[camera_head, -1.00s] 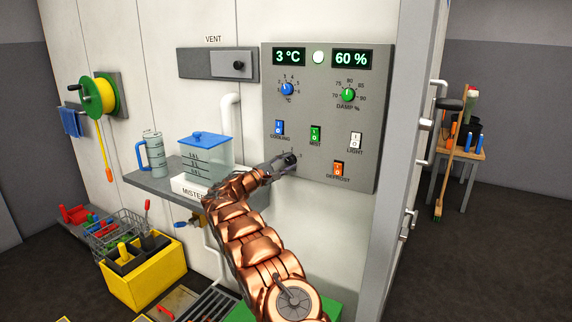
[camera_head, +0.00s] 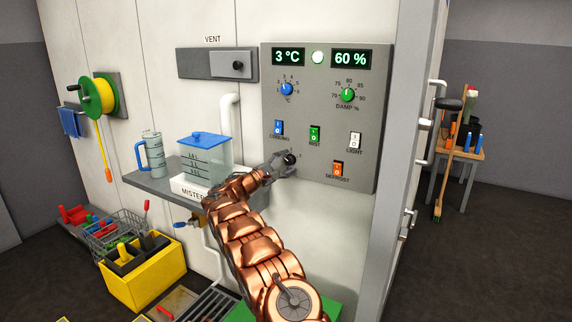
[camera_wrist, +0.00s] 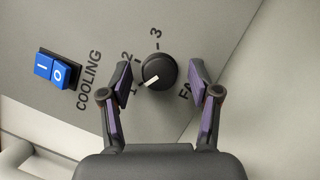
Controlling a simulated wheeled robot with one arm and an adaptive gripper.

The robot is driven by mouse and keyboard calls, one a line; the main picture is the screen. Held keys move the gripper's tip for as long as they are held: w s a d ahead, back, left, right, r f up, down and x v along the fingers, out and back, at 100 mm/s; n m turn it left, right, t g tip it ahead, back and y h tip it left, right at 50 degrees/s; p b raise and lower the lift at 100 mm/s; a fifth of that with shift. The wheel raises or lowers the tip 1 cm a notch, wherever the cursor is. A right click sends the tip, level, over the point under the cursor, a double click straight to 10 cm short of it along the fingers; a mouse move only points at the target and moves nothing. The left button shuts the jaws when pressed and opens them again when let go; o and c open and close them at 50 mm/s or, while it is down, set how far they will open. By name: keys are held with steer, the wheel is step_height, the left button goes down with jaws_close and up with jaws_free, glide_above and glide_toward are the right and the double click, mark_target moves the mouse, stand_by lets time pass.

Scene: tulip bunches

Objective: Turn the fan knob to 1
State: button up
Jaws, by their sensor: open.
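The fan knob (camera_wrist: 158,72) is a round black dial with a white pointer, below the COOLING switch on the grey control panel (camera_head: 310,105). In the wrist view its pointer aims down and left, near the mark 1; the numbers 2 and 3 show further around it. My gripper (camera_wrist: 161,76) is open, with one finger on each side of the knob. Gaps show between both fingers and the knob. The left finger partly covers the scale and the right one covers part of the word FAN. In the head view my gripper (camera_head: 282,164) is at the knob's left.
The blue COOLING switch (camera_wrist: 51,70) is left of the knob in the wrist view. The green MIST switch (camera_head: 314,133) and orange DEFROST switch (camera_head: 338,168) are close by on the panel. A shelf (camera_head: 150,184) holds a clear blue-lidded tank (camera_head: 204,155) left of my gripper.

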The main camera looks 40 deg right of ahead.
steer(key=a+f, duration=0.2)
steer(key=a, duration=1)
steer(key=shift+w, duration=0.35)
steer(key=shift+d, duration=0.1)
steer(key=s+a+r+m+g+y, duration=0.15)
steer(key=s+a+y, duration=0.25)
steer(key=s, duration=0.8)
steer(key=s+a+r+m+g+y, duration=0.15)
steer(key=s+a+y, duration=0.25)
steer(key=s, duration=0.8)
steer(key=s+a+f+t+y, duration=0.1)
steer(key=s+a+f+y, duration=0.3)
steer(key=s+a, duration=0.6)
steer(key=s+a+f+m+y, duration=0.1)
steer(key=s+a+f+y, duration=0.25)
steer(key=s+a, duration=0.65)
steer(key=s+a+f+t+y, duration=0.1)
steer(key=s+a+f+y, duration=0.5)
steer(key=a, duration=0.6)
step_height(320, 180, up, 16)
steer(key=h+p, duration=0.1)
steer(key=p, duration=1.1)
steer(key=shift+s+f+t, duration=0.25)
steer(key=shift+s+t, duration=0.05)
